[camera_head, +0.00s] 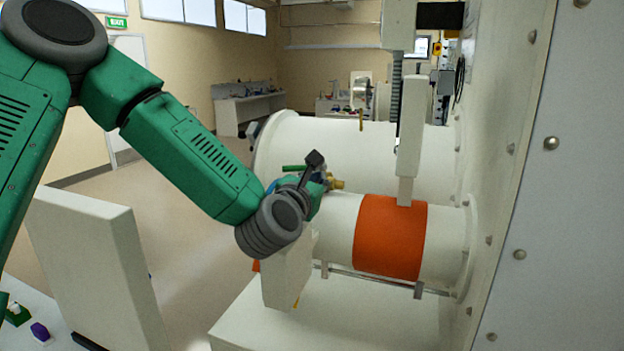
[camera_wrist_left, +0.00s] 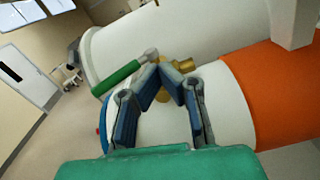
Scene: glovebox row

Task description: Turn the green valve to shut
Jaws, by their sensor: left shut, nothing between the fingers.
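The green valve is a lever with a green grip (camera_head: 293,168) on a metal stem with brass fittings (camera_head: 336,183), at the white cylinders. In the left wrist view its green handle (camera_wrist_left: 122,77) slants up to the right, ending in a metal end left of the fingertips. A brass fitting (camera_wrist_left: 184,66) shows just beyond the tips. My left gripper (camera_head: 318,178) is shut and empty, its fingers (camera_wrist_left: 163,77) converging beside the handle's metal end. Whether they touch the lever I cannot tell. My right gripper is in neither view.
An orange band (camera_head: 390,237) wraps the near white cylinder. A larger white cylinder (camera_head: 375,140) lies behind it. A white upright bar (camera_head: 409,130) stands above the band. A riveted wall (camera_head: 560,200) closes the right side. Open floor (camera_head: 190,230) lies to the left.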

